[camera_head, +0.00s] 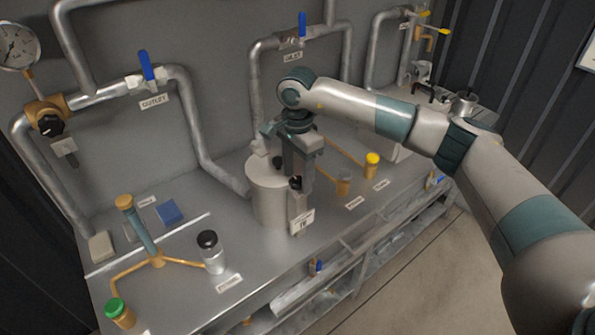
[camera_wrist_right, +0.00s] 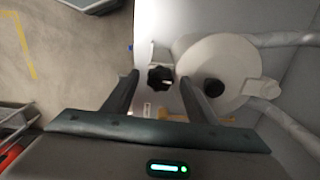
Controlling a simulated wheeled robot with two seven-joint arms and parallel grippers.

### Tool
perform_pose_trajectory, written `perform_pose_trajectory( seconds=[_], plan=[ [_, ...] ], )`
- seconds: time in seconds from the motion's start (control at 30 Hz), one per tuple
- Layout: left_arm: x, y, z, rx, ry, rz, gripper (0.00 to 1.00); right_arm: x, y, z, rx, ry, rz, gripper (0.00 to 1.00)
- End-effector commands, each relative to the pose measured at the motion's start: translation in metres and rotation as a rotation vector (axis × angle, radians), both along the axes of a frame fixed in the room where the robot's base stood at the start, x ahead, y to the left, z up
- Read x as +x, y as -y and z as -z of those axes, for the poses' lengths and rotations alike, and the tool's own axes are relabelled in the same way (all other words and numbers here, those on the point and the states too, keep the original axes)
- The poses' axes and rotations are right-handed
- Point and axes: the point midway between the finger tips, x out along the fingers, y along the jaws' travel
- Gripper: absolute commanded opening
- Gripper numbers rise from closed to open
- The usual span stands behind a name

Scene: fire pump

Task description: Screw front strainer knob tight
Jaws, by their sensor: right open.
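The strainer is a pale cylinder (camera_head: 268,198) on the metal bench, seen from above in the wrist view (camera_wrist_right: 228,60). The front strainer knob is a black lobed knob (camera_wrist_right: 160,78) at the strainer's edge. It also shows in the head view (camera_head: 296,183), partly covered by my gripper. A second black knob (camera_wrist_right: 214,87) sits on the strainer's lid. My right gripper (camera_head: 302,178) points down over the front knob and is open. In the wrist view its fingers (camera_wrist_right: 160,88) stand on either side of the front knob, with gaps visible. My left gripper is not in view.
Grey pipes with a blue-handled outlet valve (camera_head: 147,66) run along the wall behind. A black-capped cylinder (camera_head: 208,243) and a green-capped fitting (camera_head: 116,310) stand at the bench's left. A yellow-capped fitting (camera_head: 371,165) stands right of the strainer. Floor in front is clear.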

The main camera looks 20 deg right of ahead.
Motion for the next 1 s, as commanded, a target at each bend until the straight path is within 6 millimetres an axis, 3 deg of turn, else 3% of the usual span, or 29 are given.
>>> perform_pose_trajectory(
  seconds=[0.3,0.5,1.0],
  plan=[
    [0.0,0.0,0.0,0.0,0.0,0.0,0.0,0.0,0.0,0.002,0.0,0.0,0.0,0.52],
    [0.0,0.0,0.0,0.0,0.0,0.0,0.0,0.0,0.0,0.002,0.0,0.0,0.0,0.11],
    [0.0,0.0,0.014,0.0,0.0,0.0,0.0,0.0,0.0,0.005,0.0,0.0,0.077,0.11]
  ],
)
